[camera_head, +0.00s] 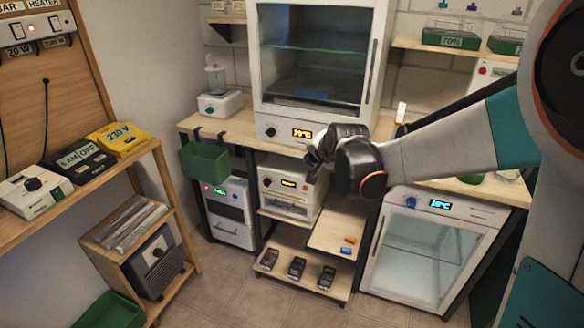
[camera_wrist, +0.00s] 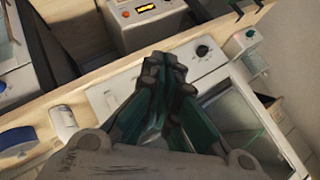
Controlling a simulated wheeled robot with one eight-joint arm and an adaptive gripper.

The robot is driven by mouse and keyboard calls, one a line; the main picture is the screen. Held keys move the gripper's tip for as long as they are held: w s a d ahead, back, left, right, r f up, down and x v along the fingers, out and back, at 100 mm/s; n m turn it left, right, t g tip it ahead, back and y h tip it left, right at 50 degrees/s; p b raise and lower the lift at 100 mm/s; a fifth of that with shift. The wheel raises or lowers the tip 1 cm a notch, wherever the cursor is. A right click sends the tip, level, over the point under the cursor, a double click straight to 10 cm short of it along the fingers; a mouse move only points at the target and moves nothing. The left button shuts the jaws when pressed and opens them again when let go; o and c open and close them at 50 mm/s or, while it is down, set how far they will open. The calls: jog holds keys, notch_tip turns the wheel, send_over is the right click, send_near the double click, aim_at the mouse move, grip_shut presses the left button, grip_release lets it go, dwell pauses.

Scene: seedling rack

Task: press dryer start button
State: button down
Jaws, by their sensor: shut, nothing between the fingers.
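No label that I can read says dryer. A white cabinet with a glass door (camera_head: 318,55) stands on the counter, with a black knob and an orange lit display (camera_head: 302,133) on its lower panel. Its black knob also shows in the wrist view (camera_wrist: 202,50). A smaller white unit (camera_head: 292,205) on the shelf below has an orange display. In the wrist view a white unit (camera_wrist: 145,35) has a lit display and a small orange-red button (camera_wrist: 125,13). My gripper (camera_head: 313,158) is shut and empty, in front of the counter edge; its fingers (camera_wrist: 167,66) partly hide the cabinet's panel.
A glass-door cooler (camera_head: 425,260) stands low right. A white unit with a green display (camera_head: 230,210) stands below a green bin (camera_head: 205,163). A shelf with dark devices (camera_head: 297,268) is low in the middle. A wooden rack (camera_head: 90,200) stands left. Floor ahead is clear.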

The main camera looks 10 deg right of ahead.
aim_at(305, 189)
jog(key=w+a+f+m, duration=0.1)
jog(key=w+f+m, duration=0.2)
jog(key=w+f, duration=0.55)
jog(key=w+a+f+m+t+b, duration=0.1)
jog(key=w+f+m, duration=0.2)
jog(key=f, duration=1)
jog(key=w+a+f+m+t+b, duration=0.1)
jog(key=w+f+m, duration=0.3)
jog(key=f, duration=0.9)
jog(key=shift+w+a+f+t+y, duration=0.15)
jog(key=shift+w+f+t+y, duration=0.25)
jog(key=shift+w, duration=0.55)
jog(key=shift+w+d, duration=0.75)
jog(key=shift+w, duration=0.5)
jog(key=shift+w+d, duration=0.7)
jog(key=shift+w, duration=0.6)
jog(key=shift+w+d, duration=0.75)
jog(key=shift+w, duration=0.5)
jog(key=shift+w+d+r, duration=0.1)
jog(key=shift+w+d, duration=0.15)
jog(key=shift+w, duration=0.1)
